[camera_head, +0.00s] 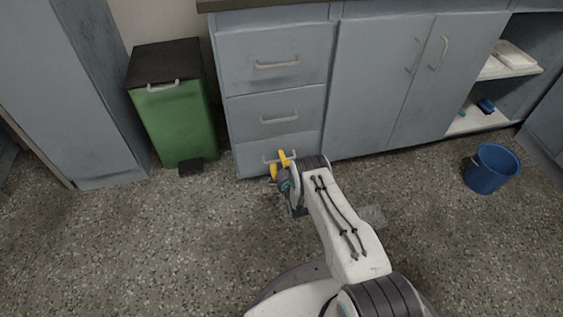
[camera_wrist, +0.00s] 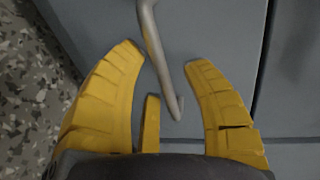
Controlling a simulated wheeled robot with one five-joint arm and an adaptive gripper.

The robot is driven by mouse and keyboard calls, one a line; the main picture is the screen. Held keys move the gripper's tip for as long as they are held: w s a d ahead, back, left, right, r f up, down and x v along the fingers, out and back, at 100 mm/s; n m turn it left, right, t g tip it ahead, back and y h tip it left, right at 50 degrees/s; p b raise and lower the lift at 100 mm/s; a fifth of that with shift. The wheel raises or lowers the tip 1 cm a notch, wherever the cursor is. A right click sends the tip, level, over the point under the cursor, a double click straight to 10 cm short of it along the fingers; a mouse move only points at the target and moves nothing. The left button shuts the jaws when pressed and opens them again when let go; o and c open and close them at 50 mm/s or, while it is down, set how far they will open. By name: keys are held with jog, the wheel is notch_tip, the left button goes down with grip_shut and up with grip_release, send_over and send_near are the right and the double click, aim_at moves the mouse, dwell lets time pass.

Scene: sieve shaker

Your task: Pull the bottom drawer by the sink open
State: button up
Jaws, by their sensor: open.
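The bottom drawer (camera_head: 246,158) is the lowest of three grey-blue drawers in the cabinet, and it looks shut. Its handle (camera_head: 271,159) is a light metal bar, partly hidden by my gripper (camera_head: 280,161). In the wrist view, the handle (camera_wrist: 158,50) runs down between the two yellow fingers of my gripper (camera_wrist: 163,58), with the drawer front (camera_wrist: 100,25) behind. The fingers stand open on either side of the handle, with gaps showing on both sides. I see no finger pressing on it.
Two more drawers (camera_head: 275,113) with bar handles sit above. A green bin (camera_head: 175,122) with a black lid and pedal stands left of the cabinet. Cupboard doors (camera_head: 378,85) are to the right, with a blue bucket (camera_head: 492,168) farther right. Speckled floor before the drawers is mostly clear.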

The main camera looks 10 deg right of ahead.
jog(key=shift+o, duration=0.3)
grip_shut()
dwell(0.3)
